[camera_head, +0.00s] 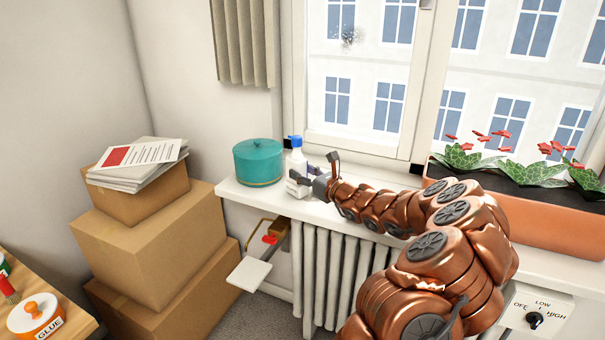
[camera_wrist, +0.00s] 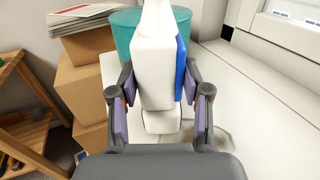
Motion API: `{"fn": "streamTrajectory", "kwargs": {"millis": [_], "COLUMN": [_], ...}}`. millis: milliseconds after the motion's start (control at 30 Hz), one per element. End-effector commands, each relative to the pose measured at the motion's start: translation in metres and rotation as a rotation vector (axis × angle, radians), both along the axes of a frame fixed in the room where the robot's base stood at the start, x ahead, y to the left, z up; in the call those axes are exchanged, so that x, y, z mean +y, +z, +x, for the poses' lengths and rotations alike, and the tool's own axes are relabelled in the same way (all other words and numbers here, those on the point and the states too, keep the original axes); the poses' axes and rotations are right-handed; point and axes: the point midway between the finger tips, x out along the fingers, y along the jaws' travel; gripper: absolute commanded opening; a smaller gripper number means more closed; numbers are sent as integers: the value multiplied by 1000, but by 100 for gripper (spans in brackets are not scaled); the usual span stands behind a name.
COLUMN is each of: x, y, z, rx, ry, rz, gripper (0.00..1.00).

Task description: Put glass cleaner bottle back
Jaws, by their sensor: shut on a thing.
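The glass cleaner bottle (camera_head: 296,168) is white with a blue spray head and is upright at the left end of the white windowsill. In the wrist view the white bottle (camera_wrist: 160,75) stands between the two fingers, with a blue strip on its right side. My gripper (camera_head: 311,183) reaches it from the right and is shut on it. In the wrist view the gripper (camera_wrist: 160,108) has a finger on each side of the bottle. I cannot tell whether the bottle's base touches the sill.
A teal lidded pot (camera_head: 258,163) stands just left of the bottle. Stacked cardboard boxes (camera_head: 150,240) with papers (camera_head: 135,165) on top are at the left. A planter with red flowers (camera_head: 530,210) is on the sill at right. A radiator (camera_head: 340,270) is below.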

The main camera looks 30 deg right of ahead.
Motion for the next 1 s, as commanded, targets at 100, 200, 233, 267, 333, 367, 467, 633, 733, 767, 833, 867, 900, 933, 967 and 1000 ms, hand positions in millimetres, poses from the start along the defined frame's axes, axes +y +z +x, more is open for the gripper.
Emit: {"fn": "streamTrajectory", "kwargs": {"millis": [100, 200, 233, 267, 333, 367, 467, 633, 733, 767, 833, 867, 900, 933, 967, 1000], "x": [0, 0, 0, 0, 0, 0, 0, 0, 0, 0, -1, -2, -3, -4, -5, -6], "y": [-2, -2, -2, -2, -2, -2, -2, -2, 0, 2, 0, 0, 0, 0, 1, 1], "z": [0, 0, 0, 0, 0, 0, 0, 0, 0, 0, -5, -8, -13, -16, -20, -25], "rx": [-1, 0, 0, 0, 0, 0, 0, 0, 0, -1, -1, 0, 0, -1, -1, -2], "ry": [0, 0, 0, 0, 0, 0, 0, 0, 0, 0, -1, -1, -2, -3, -3, -4], "rz": [0, -1, -1, -1, -1, -1, -1, -1, -1, 0, 1, 1, 1, 1, 0, 0], "gripper": [37, 55, 58, 61, 69, 72, 73, 73, 73, 73, 73, 73, 73, 73, 73, 73]}}
